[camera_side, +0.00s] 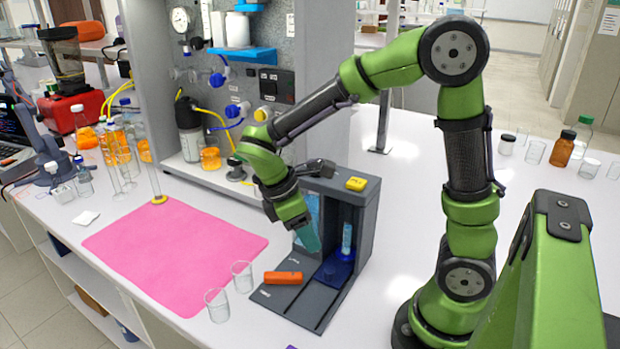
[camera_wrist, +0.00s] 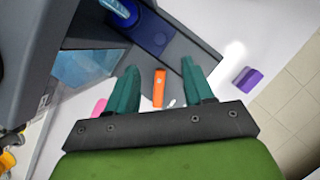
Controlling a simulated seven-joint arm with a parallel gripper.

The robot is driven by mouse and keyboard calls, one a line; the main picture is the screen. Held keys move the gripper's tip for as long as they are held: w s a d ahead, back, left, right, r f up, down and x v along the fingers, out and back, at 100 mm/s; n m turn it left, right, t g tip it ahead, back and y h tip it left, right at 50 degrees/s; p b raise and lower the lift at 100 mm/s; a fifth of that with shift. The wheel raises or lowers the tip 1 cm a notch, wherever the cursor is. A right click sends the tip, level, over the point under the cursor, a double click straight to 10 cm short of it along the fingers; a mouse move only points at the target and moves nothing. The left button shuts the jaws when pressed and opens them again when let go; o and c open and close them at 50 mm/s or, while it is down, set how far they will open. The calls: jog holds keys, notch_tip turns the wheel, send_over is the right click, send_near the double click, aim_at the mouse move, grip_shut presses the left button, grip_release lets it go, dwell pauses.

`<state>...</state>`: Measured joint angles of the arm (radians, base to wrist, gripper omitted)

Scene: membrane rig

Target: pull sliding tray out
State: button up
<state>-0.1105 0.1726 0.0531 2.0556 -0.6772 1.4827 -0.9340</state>
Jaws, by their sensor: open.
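The dark grey rig (camera_side: 362,235) stands on the white bench. Inside it, a blue sliding tray (camera_side: 334,273) holds an upright tube with blue contents (camera_side: 347,238). The tray also shows at the top of the wrist view (camera_wrist: 158,40). An orange block (camera_side: 283,278) lies on the rig's flat base, left of the tray; it shows between my fingers in the wrist view (camera_wrist: 159,88). My gripper (camera_side: 309,240) is open and empty, with teal fingers pointing down at the rig's open front, above the base. The fingers partly hide a light-blue panel (camera_wrist: 88,68).
Two clear beakers (camera_side: 243,277) stand just left of the rig base. A pink mat (camera_side: 172,250) lies farther left. A yellow button (camera_side: 356,184) sits on the rig's top. A purple block (camera_wrist: 247,79) lies near the bench edge.

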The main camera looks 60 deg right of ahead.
aim_at(329, 269)
jog(key=x, duration=1.2)
jog(key=shift+c, duration=0.2)
jog(key=shift+r, duration=0.1)
grip_shut()
jog(key=shift+w+a, duration=0.1)
